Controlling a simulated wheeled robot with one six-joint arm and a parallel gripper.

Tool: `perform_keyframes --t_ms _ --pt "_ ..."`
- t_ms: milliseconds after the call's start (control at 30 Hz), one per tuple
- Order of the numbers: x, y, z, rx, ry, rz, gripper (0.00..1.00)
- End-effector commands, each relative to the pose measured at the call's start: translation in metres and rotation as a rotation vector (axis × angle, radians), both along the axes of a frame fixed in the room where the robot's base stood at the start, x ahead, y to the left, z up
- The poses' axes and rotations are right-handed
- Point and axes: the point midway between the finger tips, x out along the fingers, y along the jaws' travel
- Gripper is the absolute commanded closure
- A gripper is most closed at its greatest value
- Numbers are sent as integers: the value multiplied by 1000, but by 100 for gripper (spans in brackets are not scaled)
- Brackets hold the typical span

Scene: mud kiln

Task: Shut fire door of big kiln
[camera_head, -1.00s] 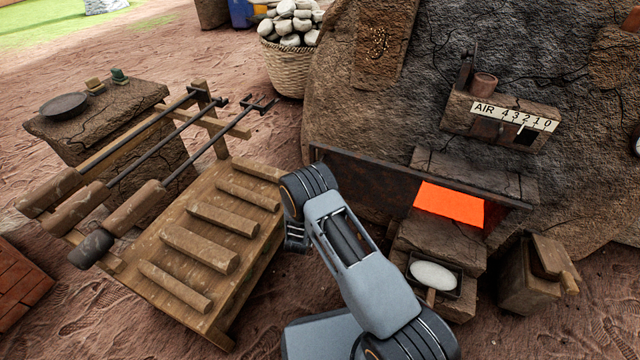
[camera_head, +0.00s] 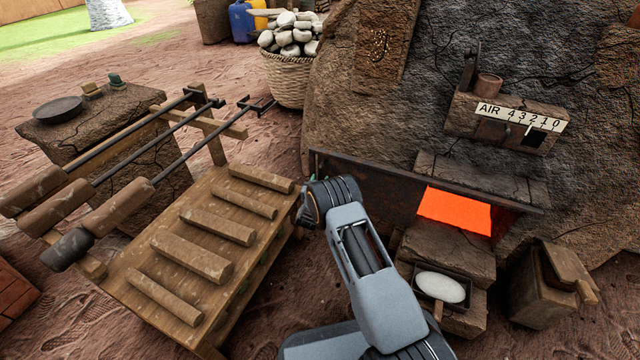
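The big kiln (camera_head: 400,120) is a dark, cracked mud mound at the right. Its fire opening glows orange (camera_head: 455,211) low in the front wall. A dark, rusty metal panel (camera_head: 375,185), which looks like the fire door, stands at the left of the glow, and the glowing mouth is uncovered. My arm reaches up from the bottom edge, and its end lies in front of the panel's left part. My gripper (camera_head: 304,215) shows only as a small dark piece at the left of the arm's end. Its fingers are mostly hidden, and I cannot tell if it touches the panel.
A ledge with a white oval piece (camera_head: 440,287) and a wooden box (camera_head: 545,285) sit below the fire opening.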

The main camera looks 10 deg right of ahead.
Motion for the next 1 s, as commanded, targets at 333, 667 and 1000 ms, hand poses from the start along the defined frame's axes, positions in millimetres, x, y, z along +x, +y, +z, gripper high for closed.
perform_keyframes --t_ms 333,667,1000 --pt "3 -1 0 0 1 1 61" --pt "3 -1 0 0 1 1 90" --pt "3 -1 0 0 1 0 100"
